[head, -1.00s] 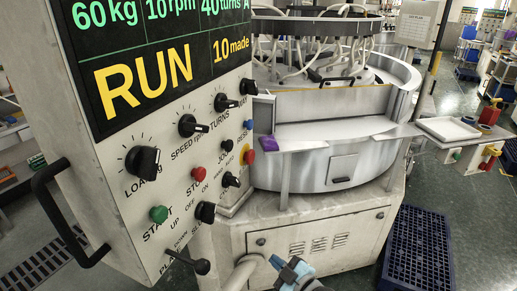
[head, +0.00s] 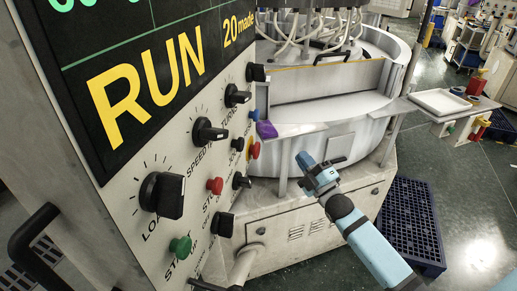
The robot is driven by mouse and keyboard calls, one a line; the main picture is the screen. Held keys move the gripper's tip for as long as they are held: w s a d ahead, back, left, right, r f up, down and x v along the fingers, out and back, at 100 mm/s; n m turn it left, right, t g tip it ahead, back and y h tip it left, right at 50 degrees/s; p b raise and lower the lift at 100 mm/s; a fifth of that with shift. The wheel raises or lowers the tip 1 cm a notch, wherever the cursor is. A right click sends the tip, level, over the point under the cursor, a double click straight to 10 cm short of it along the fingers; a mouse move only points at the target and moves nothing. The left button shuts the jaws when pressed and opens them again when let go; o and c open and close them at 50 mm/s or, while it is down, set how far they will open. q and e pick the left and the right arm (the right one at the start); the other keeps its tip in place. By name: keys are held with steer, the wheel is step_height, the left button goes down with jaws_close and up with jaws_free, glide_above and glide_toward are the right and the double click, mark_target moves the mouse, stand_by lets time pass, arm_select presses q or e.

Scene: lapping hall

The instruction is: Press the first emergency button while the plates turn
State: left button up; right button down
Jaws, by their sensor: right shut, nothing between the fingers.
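The control panel (head: 130,200) fills the left side, and its display (head: 150,70) reads RUN and 20 made. A red emergency button (head: 255,150) with a yellow collar sits at the panel's right edge. A smaller red stop button (head: 215,185) and a green start button (head: 181,247) are lower on the panel. My right gripper (head: 304,160) is shut and empty, to the right of the emergency button and apart from it, in front of the lapping machine (head: 345,110). The plates are mostly cut off at the top. My left gripper is not in view.
Black knobs (head: 162,195) stick out from the panel, and a black handle (head: 35,245) is at its lower left. A purple cloth (head: 266,129) lies on the machine's ledge. A white tray (head: 440,102) rests on a side shelf.

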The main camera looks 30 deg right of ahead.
steer(key=w+a+b, duration=0.1)
steer(key=w+a, duration=0.5)
steer(key=shift+a, duration=0.2)
stand_by(0.4)
steer(key=shift+w, duration=0.1)
stand_by(1.9)
steer(key=shift+w+a, duration=0.25)
steer(key=shift+a, duration=0.1)
steer(key=shift+w+a, duration=0.45)
stand_by(1.2)
steer(key=shift+s+d, duration=0.7)
steer(key=shift+s, duration=0.05)
steer(key=shift+d, duration=0.1)
steer(key=shift+s+d+p, duration=0.45)
steer(key=shift+s+d, duration=1.25)
steer(key=shift+d, duration=0.05)
